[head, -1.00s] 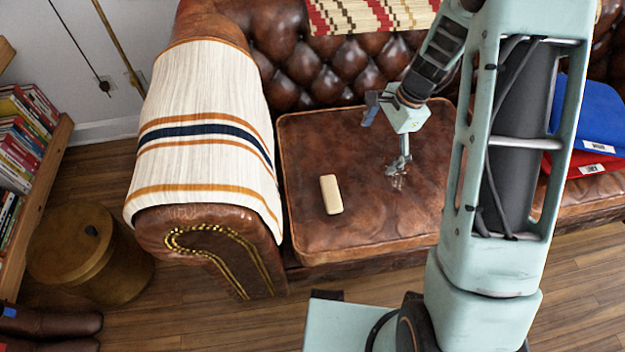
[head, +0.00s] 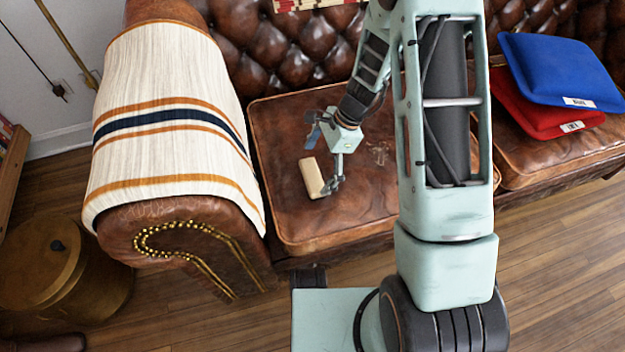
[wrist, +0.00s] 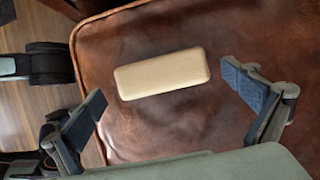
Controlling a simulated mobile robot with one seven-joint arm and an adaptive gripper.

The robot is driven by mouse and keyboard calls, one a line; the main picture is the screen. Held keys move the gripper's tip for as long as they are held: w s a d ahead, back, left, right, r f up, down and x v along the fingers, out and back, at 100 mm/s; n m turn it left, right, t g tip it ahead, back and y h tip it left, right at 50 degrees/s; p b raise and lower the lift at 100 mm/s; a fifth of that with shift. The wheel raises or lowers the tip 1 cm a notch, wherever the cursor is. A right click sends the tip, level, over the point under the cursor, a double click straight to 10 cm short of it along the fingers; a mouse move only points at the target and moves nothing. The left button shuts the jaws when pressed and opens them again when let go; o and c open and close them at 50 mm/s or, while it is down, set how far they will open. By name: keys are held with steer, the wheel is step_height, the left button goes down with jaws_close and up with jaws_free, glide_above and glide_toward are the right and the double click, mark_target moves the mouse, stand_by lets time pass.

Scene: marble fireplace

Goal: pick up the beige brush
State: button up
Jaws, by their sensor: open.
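The beige brush (head: 312,176) lies on the brown leather seat cushion (head: 285,220) of the sofa. It looks like a plain rounded block. My gripper (head: 330,190) is just right of the brush in the head view and partly overlaps it there. In the wrist view the brush (wrist: 162,74) lies across the upper middle, beyond the gap between my two fingers (wrist: 170,105). The fingers are wide apart with nothing between them. I cannot tell the exact height of the fingers over the cushion.
A striped blanket (head: 170,110) covers the left armrest. Keys (head: 379,152) lie on the cushion right of my gripper. Blue (head: 560,70) and red (head: 530,115) cushions are stacked on the right seat. A round wooden stool (head: 50,265) stands on the floor at left.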

mark_target(313, 174)
steer(key=b+x, duration=0.1)
steer(key=x, duration=0.2)
steer(key=shift+f, duration=0.2)
steer(key=shift+r, duration=0.1)
steer(key=c, duration=1)
steer(key=shift+r+p, duration=0.3)
steer(key=shift+r, duration=0.15)
step_height(313, 174, up, 2)
steer(key=shift+r+p, duration=0.25)
steer(key=shift+p, duration=0.25)
steer(key=s+d+r+p, duration=0.1)
steer(key=r, duration=0.1)
steer(key=s+r, duration=0.2)
steer(key=s+d+r+p, duration=0.1)
steer(key=r, duration=0.1)
steer(key=shift+s+d+r+p, duration=0.2)
steer(key=shift+d+p, duration=0.15)
steer(key=shift+d, duration=0.05)
steer(key=s+d+r+p, duration=0.1)
steer(key=s+d+r, duration=0.2)
steer(key=s, duration=0.4)
steer(key=shift+s+d, duration=0.2)
steer(key=shift+d, duration=0.65)
